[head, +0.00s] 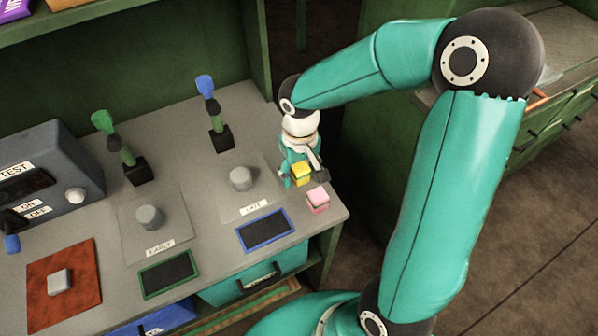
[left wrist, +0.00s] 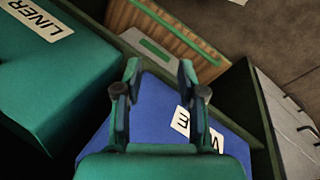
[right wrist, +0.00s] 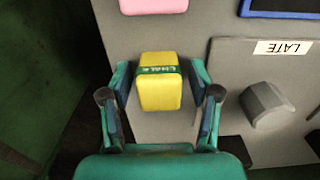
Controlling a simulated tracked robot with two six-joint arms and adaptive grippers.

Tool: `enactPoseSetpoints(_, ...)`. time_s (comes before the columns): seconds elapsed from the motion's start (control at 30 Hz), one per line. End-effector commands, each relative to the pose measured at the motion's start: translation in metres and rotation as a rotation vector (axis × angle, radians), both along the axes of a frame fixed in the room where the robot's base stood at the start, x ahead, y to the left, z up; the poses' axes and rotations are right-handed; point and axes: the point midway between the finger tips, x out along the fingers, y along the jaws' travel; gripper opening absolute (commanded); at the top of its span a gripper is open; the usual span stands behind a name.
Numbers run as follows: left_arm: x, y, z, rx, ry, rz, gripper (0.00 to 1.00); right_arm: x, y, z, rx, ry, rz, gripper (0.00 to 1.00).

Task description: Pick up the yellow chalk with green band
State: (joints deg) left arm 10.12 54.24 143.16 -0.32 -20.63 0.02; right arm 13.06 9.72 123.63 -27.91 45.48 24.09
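The yellow chalk with a green band (right wrist: 160,92) is a small block lying on the grey bench top, with "CHALK" lettered on the band. In the head view the yellow chalk (head: 300,173) is near the bench's right edge, partly hidden by my right gripper. My right gripper (right wrist: 162,88) is open, with one finger on each side of the chalk; gaps show between fingers and chalk. In the head view my right gripper (head: 303,176) points down over it. My left gripper (left wrist: 158,72) is open and empty, away from the bench top, above a blue bin.
A pink block (head: 317,200) lies close to the chalk. A grey knob (head: 241,178) on the LATE plate stands to its left, with a blue-framed panel (head: 266,231) in front. Blue (head: 213,110) and green (head: 117,140) levers stand farther back. The bench's right edge is close.

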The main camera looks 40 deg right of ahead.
Motion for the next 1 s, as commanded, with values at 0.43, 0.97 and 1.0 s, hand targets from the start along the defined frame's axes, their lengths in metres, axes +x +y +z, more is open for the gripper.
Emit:
enactPoseSetpoints(0.43, 0.000, 0.000, 0.000, 0.000, 0.000, 0.000, 0.40, 0.000, -0.001, 0.000, 0.000, -0.001, -0.001, 0.00)
enactPoseSetpoints(0.97, 0.000, 0.000, 0.004, 0.000, 0.000, 0.000, 0.40, 0.001, -0.001, 0.035, -0.001, -0.006, -0.002, 0.00)
enactPoseSetpoints(1.0, 0.000, 0.000, 0.004, 0.000, 0.000, 0.000, 0.40, 0.001, -0.001, 0.043, -0.002, -0.008, -0.003, 0.00)
